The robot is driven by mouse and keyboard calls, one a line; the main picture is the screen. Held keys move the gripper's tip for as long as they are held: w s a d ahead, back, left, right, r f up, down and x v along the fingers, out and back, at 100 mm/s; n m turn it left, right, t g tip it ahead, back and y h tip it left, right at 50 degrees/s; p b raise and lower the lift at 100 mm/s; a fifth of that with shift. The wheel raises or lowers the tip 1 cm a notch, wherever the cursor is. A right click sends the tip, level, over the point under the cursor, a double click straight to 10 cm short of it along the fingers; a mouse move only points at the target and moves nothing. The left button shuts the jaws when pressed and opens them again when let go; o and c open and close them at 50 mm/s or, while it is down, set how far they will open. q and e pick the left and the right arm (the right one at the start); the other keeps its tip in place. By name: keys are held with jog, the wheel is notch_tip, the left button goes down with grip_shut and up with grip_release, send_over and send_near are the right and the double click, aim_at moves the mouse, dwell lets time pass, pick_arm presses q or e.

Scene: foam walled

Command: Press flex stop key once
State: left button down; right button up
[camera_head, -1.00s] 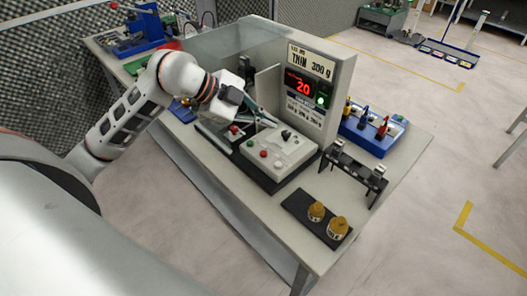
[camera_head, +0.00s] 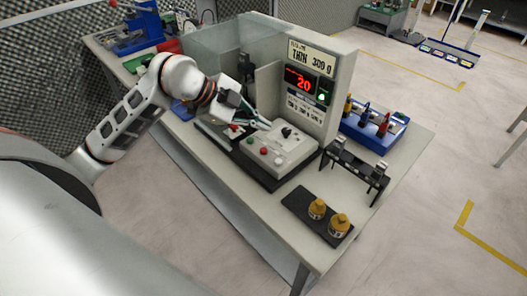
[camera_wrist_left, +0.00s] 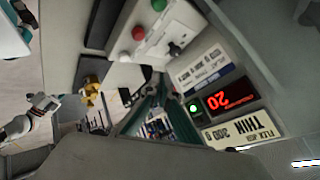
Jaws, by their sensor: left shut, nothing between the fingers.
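The control box (camera_head: 292,151) is a pale panel on the bench below the display. It carries a red button (camera_head: 264,150), a green button (camera_head: 249,142), a white button (camera_head: 278,161) and a black knob (camera_head: 286,132). I cannot read which button is the flex stop key. In the left wrist view the red button (camera_wrist_left: 138,33) and green button (camera_wrist_left: 159,4) show near the top. My left gripper (camera_head: 268,125) is shut and empty, its fingertips near the box's far left edge by the knob. Contact cannot be told.
The tall panel (camera_head: 337,75) behind the box has a red display (camera_head: 300,79) reading 20 and a lit green lamp (camera_head: 322,97). A blue rack (camera_head: 375,143), a black stand (camera_head: 355,168) and two yellow-brown weights on a black tray (camera_head: 302,215) stand to the right.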

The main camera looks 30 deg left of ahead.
pick_arm(q)
jog(key=b, duration=0.3)
send_over(261, 151)
notch_tip(261, 151, down, 4)
jog(key=shift+w+f, duration=0.1)
jog(key=shift+f, duration=0.85)
pick_arm(e)
jog(key=shift+w+a+f+y, duration=0.2)
jog(key=shift+a+f, duration=0.1)
jog(key=shift+f, duration=0.25)
jog(key=shift+w+a+f+y, duration=0.1)
jog(key=shift+w+a+f, duration=0.15)
jog(key=shift+f, duration=0.3)
jog(key=shift+s, duration=0.1)
jog(key=shift+r, duration=0.15)
pick_arm(q)
jog(key=shift+f+b, duration=0.3)
jog(key=shift+f, duration=0.15)
pick_arm(e)
jog(key=shift+f, duration=0.3)
